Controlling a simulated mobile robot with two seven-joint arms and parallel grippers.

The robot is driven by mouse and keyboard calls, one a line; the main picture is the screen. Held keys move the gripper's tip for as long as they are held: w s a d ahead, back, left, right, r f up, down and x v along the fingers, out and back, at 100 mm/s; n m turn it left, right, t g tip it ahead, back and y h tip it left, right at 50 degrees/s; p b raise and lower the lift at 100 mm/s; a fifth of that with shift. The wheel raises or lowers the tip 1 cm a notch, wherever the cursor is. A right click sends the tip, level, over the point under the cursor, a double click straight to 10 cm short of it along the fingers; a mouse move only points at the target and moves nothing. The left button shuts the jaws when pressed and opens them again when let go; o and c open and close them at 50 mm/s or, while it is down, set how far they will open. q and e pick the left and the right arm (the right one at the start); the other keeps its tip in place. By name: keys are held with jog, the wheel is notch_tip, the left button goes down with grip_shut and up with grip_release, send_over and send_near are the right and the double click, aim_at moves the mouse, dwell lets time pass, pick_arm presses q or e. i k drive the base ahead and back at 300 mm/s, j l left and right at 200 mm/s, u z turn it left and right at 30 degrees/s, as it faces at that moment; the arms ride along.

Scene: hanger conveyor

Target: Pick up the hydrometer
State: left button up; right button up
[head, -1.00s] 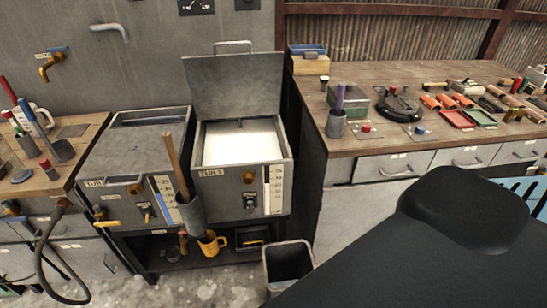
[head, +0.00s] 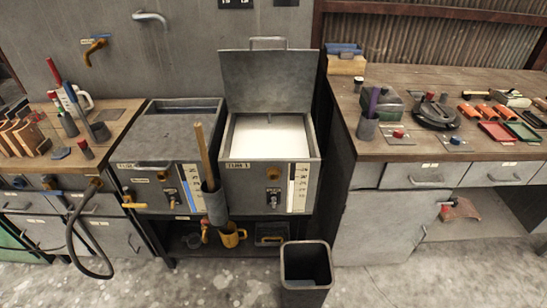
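I cannot pick out the hydrometer for certain in the head view. A dark grey cup (head: 367,128) holding an upright purple item (head: 373,101) stands at the left front of the right workbench. On the left workbench a long red item (head: 54,73) stands up beside a white jug (head: 84,98) and grey cups (head: 68,124). The open tank (head: 268,183) holds a white, foamy-looking surface, and its lid (head: 266,82) is raised. Neither of my grippers is in view.
A closed tank (head: 166,184) stands left of the open one, with a wooden-handled tool (head: 203,153) in a holder between them. A dark bin (head: 305,290) stands on the floor in front. Trays and tools crowd the right workbench (head: 440,83). Floor at the lower right is clear.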

aim_at(52, 94)
jog(key=u, duration=1.35)
jog(key=i+j+z, duration=0.1)
jog(key=z, duration=0.55)
jog(key=i+j+z, duration=0.15)
jog(key=j, duration=0.15)
jog(key=i+j+z, duration=0.35)
jog(key=j, duration=0.25)
jog(key=i+j, duration=0.15)
jog(key=j, duration=0.25)
jog(key=i+j+z, duration=0.1)
jog(key=j, duration=0.3)
jog(key=i+j, duration=0.15)
jog(key=j, duration=0.3)
jog(key=i+j, duration=0.15)
jog(key=j, duration=0.25)
jog(key=z, duration=0.05)
